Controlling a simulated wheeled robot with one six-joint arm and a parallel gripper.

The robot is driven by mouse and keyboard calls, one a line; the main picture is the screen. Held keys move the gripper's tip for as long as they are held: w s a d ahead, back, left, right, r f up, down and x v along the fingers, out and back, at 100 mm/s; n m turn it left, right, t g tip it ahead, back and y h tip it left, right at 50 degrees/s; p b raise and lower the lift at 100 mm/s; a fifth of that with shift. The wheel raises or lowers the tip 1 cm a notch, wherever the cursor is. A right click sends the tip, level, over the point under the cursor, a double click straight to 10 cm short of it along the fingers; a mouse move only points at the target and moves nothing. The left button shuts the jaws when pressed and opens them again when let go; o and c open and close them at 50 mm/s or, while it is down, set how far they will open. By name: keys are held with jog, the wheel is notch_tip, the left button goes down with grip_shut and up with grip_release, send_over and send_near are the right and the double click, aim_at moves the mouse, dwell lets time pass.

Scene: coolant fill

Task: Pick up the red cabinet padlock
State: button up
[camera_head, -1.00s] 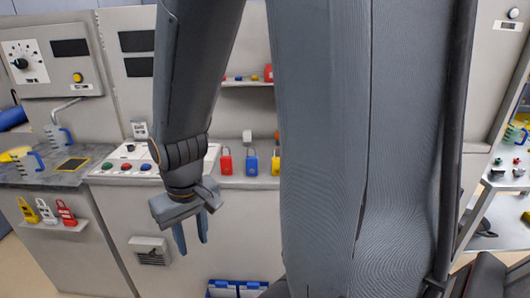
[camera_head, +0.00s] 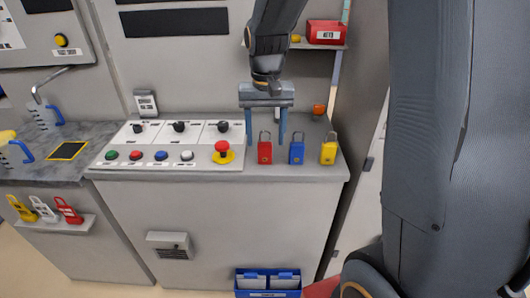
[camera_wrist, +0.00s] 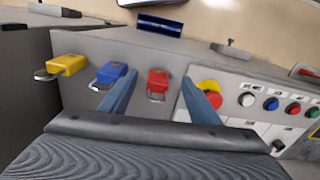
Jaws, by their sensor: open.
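The red padlock (camera_head: 265,152) stands upright on the cabinet top, just right of the control panel, with its shackle up. A blue padlock (camera_head: 297,152) and a yellow padlock (camera_head: 328,151) stand to its right. My gripper (camera_head: 265,140) is open, with its two fingers pointing down on either side of the red padlock's shackle in the head view. In the wrist view, the red padlock (camera_wrist: 158,82) lies between and beyond the open fingers (camera_wrist: 160,88). The blue padlock (camera_wrist: 112,74) is close to one finger. I cannot see contact with any padlock.
The control panel (camera_head: 180,138) carries knobs, coloured buttons and a red emergency stop (camera_head: 222,151) close to the left finger. An orange object (camera_head: 319,109) sits behind the padlocks. A shelf with a red box (camera_head: 326,32) is above. More padlocks or tags hang on a lower ledge (camera_head: 52,222).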

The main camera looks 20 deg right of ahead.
aim_at(265, 143)
jog(key=w, duration=0.2)
jog(key=shift+w+d+r+m, duration=0.1)
jog(key=shift+w+d+m, duration=0.15)
jog(key=shift+w+m, duration=0.05)
jog(key=shift+w+d+f+p, duration=0.1)
jog(key=shift+f+p, duration=0.6)
jog(key=shift+f, duration=1.15)
jog(key=shift+w+f+p, duration=0.1)
jog(key=shift+f+p, duration=0.55)
jog(key=shift+f, duration=1.2)
jog(key=c, duration=1.2)
